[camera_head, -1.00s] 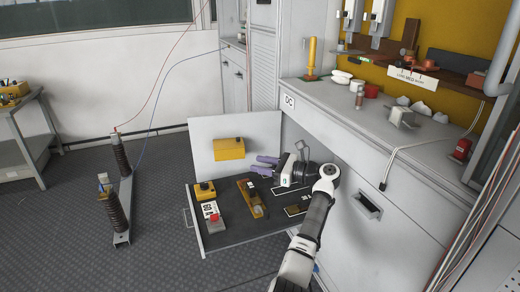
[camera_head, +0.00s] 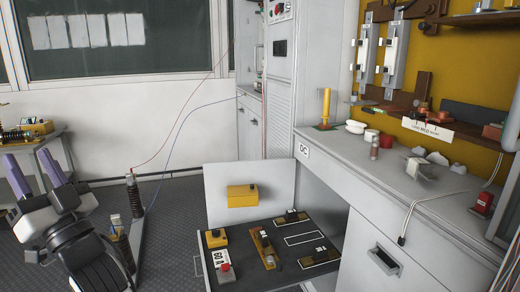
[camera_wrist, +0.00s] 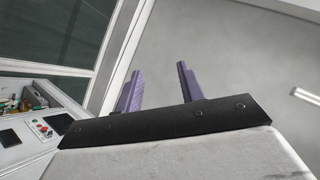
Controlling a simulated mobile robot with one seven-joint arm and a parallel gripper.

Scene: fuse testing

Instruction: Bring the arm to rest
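My gripper (camera_head: 35,174) is raised at the left of the head view, with its two purple fingers pointing up. The fingers are spread apart with nothing between them. In the wrist view the gripper (camera_wrist: 158,88) also shows its fingers apart, with only bare wall or ceiling behind them. My arm's dark wrist part is below the fingers at the lower left of the head view, well away from the open drawer (camera_head: 262,284).
The drawer holds a yellow-topped box (camera_head: 214,238), a device with a red button (camera_head: 224,267) and several small parts. A grey bench (camera_head: 400,185) with fuses and cups stands at the right. A ribbed insulator post (camera_head: 133,195) stands close to my arm. A side table (camera_head: 58,135) is behind it.

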